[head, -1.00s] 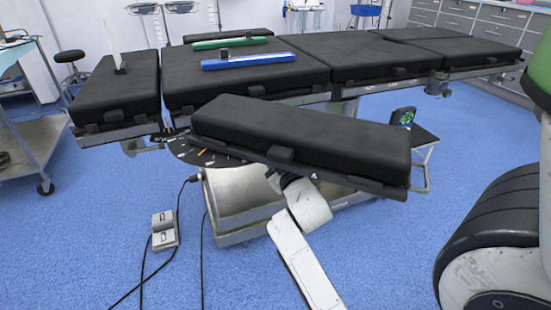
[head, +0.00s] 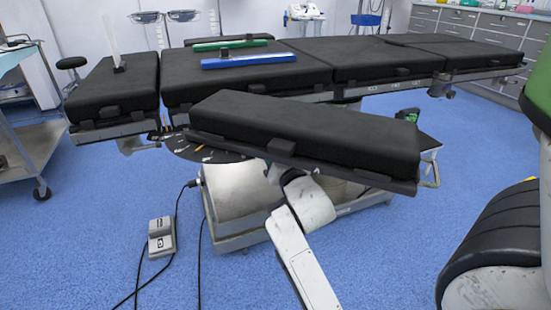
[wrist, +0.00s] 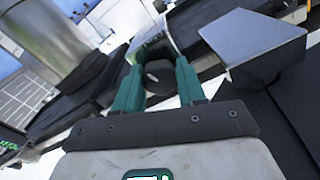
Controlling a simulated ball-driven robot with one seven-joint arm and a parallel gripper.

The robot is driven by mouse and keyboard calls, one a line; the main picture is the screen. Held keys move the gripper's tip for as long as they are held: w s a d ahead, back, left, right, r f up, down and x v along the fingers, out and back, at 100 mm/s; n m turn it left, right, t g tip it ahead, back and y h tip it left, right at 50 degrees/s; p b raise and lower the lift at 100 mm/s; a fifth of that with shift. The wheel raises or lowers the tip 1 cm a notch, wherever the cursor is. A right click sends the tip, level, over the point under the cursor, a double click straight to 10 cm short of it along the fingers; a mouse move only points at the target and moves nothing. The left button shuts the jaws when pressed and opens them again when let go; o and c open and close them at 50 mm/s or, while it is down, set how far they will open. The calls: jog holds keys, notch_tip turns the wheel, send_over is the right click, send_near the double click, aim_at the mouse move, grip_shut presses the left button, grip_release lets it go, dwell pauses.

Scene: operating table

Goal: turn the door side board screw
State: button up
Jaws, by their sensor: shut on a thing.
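The black padded side board (head: 310,135) stands out at an angle in front of the operating table (head: 395,63) in the head view. My white arm (head: 305,262) reaches up beneath this board, which hides my gripper in that view. In the wrist view my gripper (wrist: 158,72) has its two green fingers on either side of a dark rounded screw knob (wrist: 159,71) and is shut on it. The knob's far side and its thread are hidden.
A blue bar (head: 248,61) and a green bar (head: 230,43) lie on the table pads. A foot pedal (head: 161,238) with cables is on the blue floor. A metal trolley (head: 38,140) stands at the left. Black and green equipment (head: 500,240) is close at right.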

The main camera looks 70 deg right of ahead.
jog(key=shift+f+m+b, duration=0.15)
jog(key=shift+m+b, duration=1.05)
jog(key=shift+m, duration=2.4)
jog(key=o, duration=1.1)
jog(key=shift+a, duration=0.1)
jog(key=shift+c, duration=0.2)
jog(key=p+v, duration=0.1)
jog(key=v, duration=0.9)
jog(key=shift+s+a+p, duration=0.25)
jog(key=shift+p, duration=0.1)
